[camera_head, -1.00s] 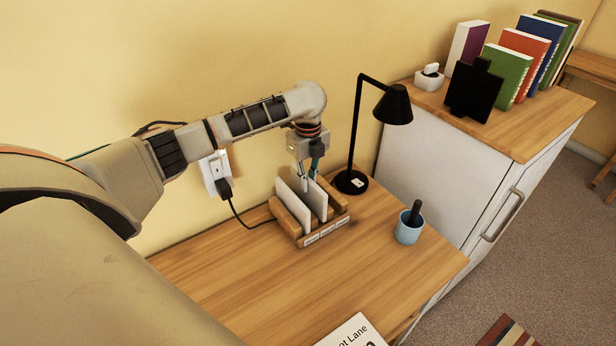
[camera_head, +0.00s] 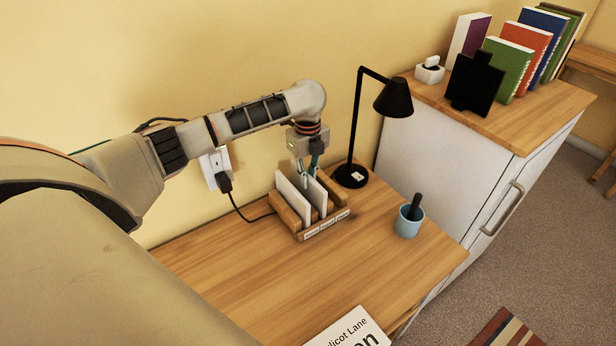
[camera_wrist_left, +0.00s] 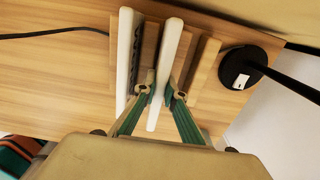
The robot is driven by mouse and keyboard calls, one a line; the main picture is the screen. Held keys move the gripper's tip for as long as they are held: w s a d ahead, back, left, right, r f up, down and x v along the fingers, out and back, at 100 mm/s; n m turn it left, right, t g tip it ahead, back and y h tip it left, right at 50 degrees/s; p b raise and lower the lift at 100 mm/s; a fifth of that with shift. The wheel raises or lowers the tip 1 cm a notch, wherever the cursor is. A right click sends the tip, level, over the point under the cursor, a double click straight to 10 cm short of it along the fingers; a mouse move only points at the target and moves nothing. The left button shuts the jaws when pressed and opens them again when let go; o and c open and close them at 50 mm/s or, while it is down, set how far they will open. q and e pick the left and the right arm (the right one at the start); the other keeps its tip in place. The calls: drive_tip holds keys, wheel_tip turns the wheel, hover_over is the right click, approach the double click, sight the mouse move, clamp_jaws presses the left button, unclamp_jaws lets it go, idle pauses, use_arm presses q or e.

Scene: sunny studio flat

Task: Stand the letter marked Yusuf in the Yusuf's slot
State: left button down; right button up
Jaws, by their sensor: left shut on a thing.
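The wooden letter rack (camera_head: 327,227) stands on the desk against the wall, with small labels along its front that are too small to read. Two white letters stand in it. My left gripper (camera_head: 308,181) reaches down from above and is shut on the right-hand letter (camera_head: 319,196). In the left wrist view its fingers (camera_wrist_left: 163,92) close on both faces of this letter (camera_wrist_left: 170,50), which looks slightly tilted. The other letter (camera_head: 291,197) stands to its left, close to one finger. No name is readable on either letter. My right gripper is out of view.
A black lamp (camera_head: 351,176) stands close behind the rack on the right. A blue cup (camera_head: 408,222) is farther right. A white card (camera_head: 350,331) with printed text lies at the desk's front edge. A charger cable (camera_head: 245,217) runs left of the rack. The desk middle is clear.

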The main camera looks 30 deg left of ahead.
use_arm(q)
drive_tip(key=shift+f, duration=0.8)
drive_tip(key=c, duration=2)
unclamp_jaws()
drive_tip(key=shift+r+p, duration=1.2)
drive_tip(key=shift+r, duration=2.8)
